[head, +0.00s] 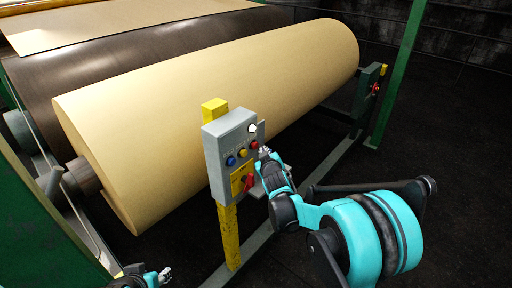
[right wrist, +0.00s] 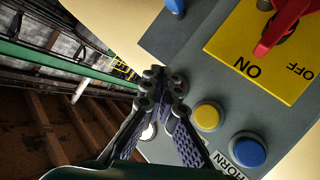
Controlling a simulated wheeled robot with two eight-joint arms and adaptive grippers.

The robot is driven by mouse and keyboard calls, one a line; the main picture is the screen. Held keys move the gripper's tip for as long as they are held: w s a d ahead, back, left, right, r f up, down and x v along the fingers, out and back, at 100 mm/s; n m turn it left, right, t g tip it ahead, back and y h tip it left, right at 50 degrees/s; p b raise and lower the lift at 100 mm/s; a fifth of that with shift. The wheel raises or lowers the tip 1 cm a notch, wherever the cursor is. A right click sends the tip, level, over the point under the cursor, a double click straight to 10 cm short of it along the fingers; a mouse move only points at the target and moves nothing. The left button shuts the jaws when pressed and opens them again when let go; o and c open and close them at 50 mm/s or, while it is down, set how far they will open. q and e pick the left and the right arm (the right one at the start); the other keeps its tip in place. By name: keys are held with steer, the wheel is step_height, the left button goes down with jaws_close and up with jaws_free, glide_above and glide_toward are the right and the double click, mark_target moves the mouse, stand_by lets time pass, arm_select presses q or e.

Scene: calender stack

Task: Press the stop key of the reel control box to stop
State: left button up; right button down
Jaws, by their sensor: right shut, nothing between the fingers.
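The grey reel control box (head: 215,150) faces right on a yellow post. Its face carries a blue button (head: 230,161), a yellow button (head: 242,153), a red button (head: 255,144) and a white button (head: 252,128). No stop label is readable. My right gripper (head: 264,152) is shut and empty, right beside the red button; I cannot tell whether it touches. My left gripper (head: 165,274) is low at the left, far from the box.
A red rotary switch (head: 249,182) sits on a yellow ON/OFF plate (right wrist: 225,45) below the buttons. A large tan paper reel (head: 200,90) lies behind the box. A green frame post (head: 402,75) stands at the right. The dark floor at the right is open.

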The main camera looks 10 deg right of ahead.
steer(key=s+d, duration=0.2)
steer(key=s, duration=0.1)
steer(key=shift+s+d, duration=0.3)
steer(key=shift+d, duration=0.1)
steer(key=s+a+f+m+g+b, duration=0.1)
steer(key=s+f+g+b, duration=0.1)
steer(key=s+f+b, duration=0.4)
steer(key=s+a+f+m+g+b, duration=0.1)
steer(key=s+f+b, duration=0.5)
steer(key=s, duration=1.1)
steer(key=s+a+f+m+g+y+b, duration=0.1)
steer(key=s+f+g+b, duration=0.3)
steer(key=s+f, duration=0.6)
steer(key=s+m+b, duration=0.1)
steer(key=b, duration=0.1)
steer(key=shift+s+a+g+b, duration=0.3)
steer(key=shift+s+a+b, duration=0.05)
steer(key=shift+b, duration=0.05)
